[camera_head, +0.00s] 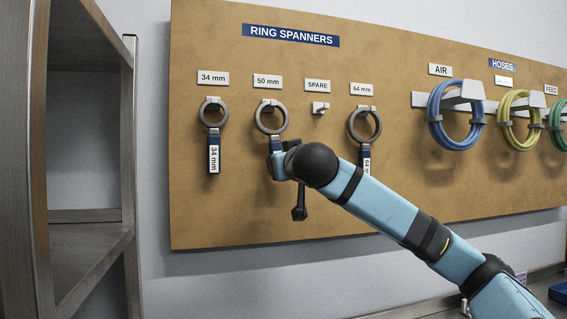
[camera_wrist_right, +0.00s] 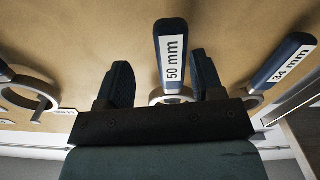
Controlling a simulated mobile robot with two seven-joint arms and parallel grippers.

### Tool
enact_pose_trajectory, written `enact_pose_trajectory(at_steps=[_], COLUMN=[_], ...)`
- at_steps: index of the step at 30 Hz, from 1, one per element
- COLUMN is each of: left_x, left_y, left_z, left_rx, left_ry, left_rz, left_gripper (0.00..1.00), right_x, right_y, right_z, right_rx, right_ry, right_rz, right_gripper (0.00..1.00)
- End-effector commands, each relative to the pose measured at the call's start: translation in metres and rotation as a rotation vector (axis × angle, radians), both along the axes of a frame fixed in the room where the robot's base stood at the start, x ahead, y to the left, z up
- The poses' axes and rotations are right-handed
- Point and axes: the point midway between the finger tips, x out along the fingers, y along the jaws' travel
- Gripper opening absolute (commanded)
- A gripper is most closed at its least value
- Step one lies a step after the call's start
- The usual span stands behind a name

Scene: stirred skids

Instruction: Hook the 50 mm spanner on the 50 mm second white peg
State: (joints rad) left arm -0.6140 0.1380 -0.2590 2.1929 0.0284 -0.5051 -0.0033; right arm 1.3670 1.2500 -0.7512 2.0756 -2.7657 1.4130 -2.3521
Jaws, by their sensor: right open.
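The 50 mm spanner has a grey ring (camera_head: 258,120) and a dark blue handle (camera_wrist_right: 170,35) with a white "50 mm" label. Its ring hangs around the second white peg (camera_head: 268,103), under the 50 mm sign (camera_head: 267,82). My right gripper (camera_wrist_right: 160,62) is open, with one dark finger on each side of the handle in the right wrist view; a gap shows on both sides. In the head view my right wrist covers the lower handle, and the fingers are mostly hidden. My left gripper is in neither view.
The 34 mm spanner (camera_head: 214,152) hangs to the left and the 64 mm spanner (camera_head: 365,150) to the right, partly behind my arm. The SPARE peg (camera_head: 320,108) is empty. Blue (camera_head: 433,115), yellow and green hoses hang farther right. A metal shelf (camera_head: 90,250) stands at left.

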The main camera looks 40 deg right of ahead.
Motion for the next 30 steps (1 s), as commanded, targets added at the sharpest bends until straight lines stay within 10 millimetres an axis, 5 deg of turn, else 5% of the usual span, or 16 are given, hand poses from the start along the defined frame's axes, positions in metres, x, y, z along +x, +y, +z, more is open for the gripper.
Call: enact_pose_trajectory(at_steps=[15,30], left_x=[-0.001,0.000], left_y=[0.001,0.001], left_z=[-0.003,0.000], left_rx=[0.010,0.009], left_ry=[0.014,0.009], left_rz=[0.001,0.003], left_gripper=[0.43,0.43], right_x=[-0.092,-0.101], right_y=[0.050,0.055], right_z=[0.001,0.000], right_rx=[-0.001,0.000], right_ry=[-0.002,0.000], right_rz=[0.001,-0.001], right_gripper=[0.61,0.61])
